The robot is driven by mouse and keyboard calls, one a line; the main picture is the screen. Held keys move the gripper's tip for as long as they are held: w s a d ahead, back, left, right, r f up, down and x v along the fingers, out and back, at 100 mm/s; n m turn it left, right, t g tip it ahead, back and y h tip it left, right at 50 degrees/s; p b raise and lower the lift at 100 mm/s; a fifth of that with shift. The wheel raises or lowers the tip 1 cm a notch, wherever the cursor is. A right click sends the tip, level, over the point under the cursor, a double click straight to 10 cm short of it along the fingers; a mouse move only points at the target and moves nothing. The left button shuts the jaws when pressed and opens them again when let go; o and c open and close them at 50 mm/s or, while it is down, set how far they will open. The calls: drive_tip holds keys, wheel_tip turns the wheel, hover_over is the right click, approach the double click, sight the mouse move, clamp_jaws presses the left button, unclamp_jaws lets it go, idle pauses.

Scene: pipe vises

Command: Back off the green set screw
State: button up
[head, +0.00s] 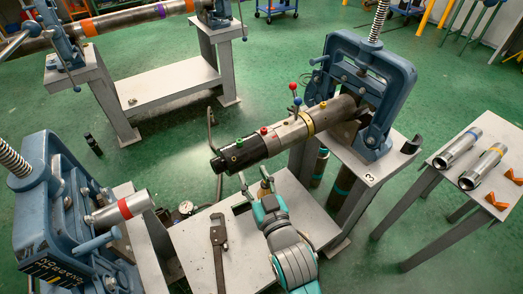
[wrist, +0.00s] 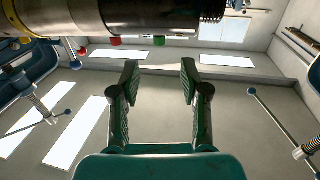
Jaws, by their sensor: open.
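The green set screw (head: 239,143) stands on the dark collar (head: 240,153) near the free end of the clamped pipe. In the wrist view the green screw (wrist: 152,41) shows small at the pipe's edge, beyond and above my fingertips. A red screw (head: 264,131) sits beside it, further along toward the vise; it also shows in the wrist view (wrist: 116,41). My gripper (head: 254,178) is open and empty, just in front of the collar on the near side, apart from the screw. Both fingers (wrist: 160,75) are spread in the wrist view.
The blue vise (head: 375,90) holds the pipe on a stand marked 3. Levers with red (head: 293,86) and blue (head: 298,100) balls rise from the pipe. A pipe wrench (head: 218,237) lies on the bench below. Another vise (head: 50,190) with a red-banded pipe stands at left.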

sight(240, 143)
drive_tip(key=x, duration=0.3)
drive_tip(key=r+x, duration=0.1)
drive_tip(key=x, duration=0.7)
drive_tip(key=shift+w+r, duration=0.2)
drive_tip(key=shift+w, duration=0.05)
clamp_jaws()
